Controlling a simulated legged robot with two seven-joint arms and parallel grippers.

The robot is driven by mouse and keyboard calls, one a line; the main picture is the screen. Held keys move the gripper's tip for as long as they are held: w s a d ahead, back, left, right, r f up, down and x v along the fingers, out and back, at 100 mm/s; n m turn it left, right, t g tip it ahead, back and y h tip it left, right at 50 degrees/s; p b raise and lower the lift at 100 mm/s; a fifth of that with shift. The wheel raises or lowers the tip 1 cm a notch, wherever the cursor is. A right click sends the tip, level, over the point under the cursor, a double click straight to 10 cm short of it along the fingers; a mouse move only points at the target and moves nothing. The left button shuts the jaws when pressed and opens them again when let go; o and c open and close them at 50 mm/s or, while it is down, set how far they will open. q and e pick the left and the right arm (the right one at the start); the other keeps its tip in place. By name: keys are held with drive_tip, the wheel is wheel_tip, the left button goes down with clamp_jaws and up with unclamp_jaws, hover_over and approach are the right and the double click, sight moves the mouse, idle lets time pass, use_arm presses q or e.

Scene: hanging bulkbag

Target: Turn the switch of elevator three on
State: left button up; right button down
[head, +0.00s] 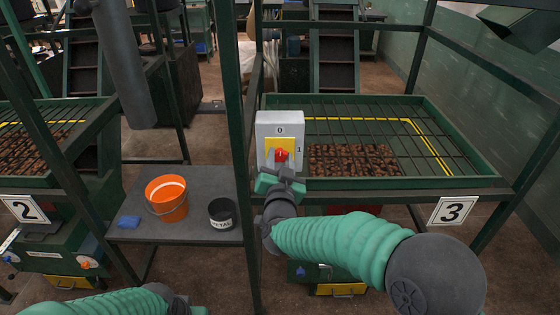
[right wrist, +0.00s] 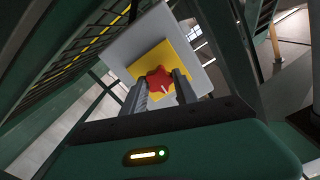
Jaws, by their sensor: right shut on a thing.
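The switch is a red knob (head: 281,155) on a yellow plate (head: 269,146) on a light grey box (head: 272,128) fixed to the dark green post. The box is marked 0 above the plate and 1 to its right. My right gripper (head: 277,165) is at the front of the box, shut on the red knob. In the right wrist view the knob (right wrist: 158,80) sits between the two fingers, with a small white mark on its face. I cannot tell whether the knob points to 0 or 1. Of my left arm only the green forearm shows at the bottom left; its fingers are out of frame.
Right of the switch is a green grated hopper (head: 440,158) holding brown lumps, with a 3 sign (head: 453,210) below. A grey table (head: 200,185) on the left holds an orange bucket (head: 167,207), a black tin (head: 221,218) and a blue item (head: 128,222). A 2 sign (head: 24,209) is far left.

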drive_tip(key=shift+f+m+b, duration=0.25)
drive_tip(key=shift+m+b, duration=0.4)
drive_tip(key=shift+m, duration=0.05)
drive_tip(key=m+b, duration=0.3)
drive_tip(key=m, duration=0.1)
drive_tip(key=m+b, duration=0.3)
drive_tip(key=b, duration=0.1)
drive_tip(key=m+b, duration=0.4)
drive_tip(key=shift+f+m, duration=0.3)
drive_tip(key=shift+m+b, duration=2)
drive_tip(key=shift+m, duration=0.1)
drive_tip(key=c, duration=1.2)
unclamp_jaws()
drive_tip(key=shift+o, duration=1.2)
drive_tip(key=shift+d+r, duration=0.15)
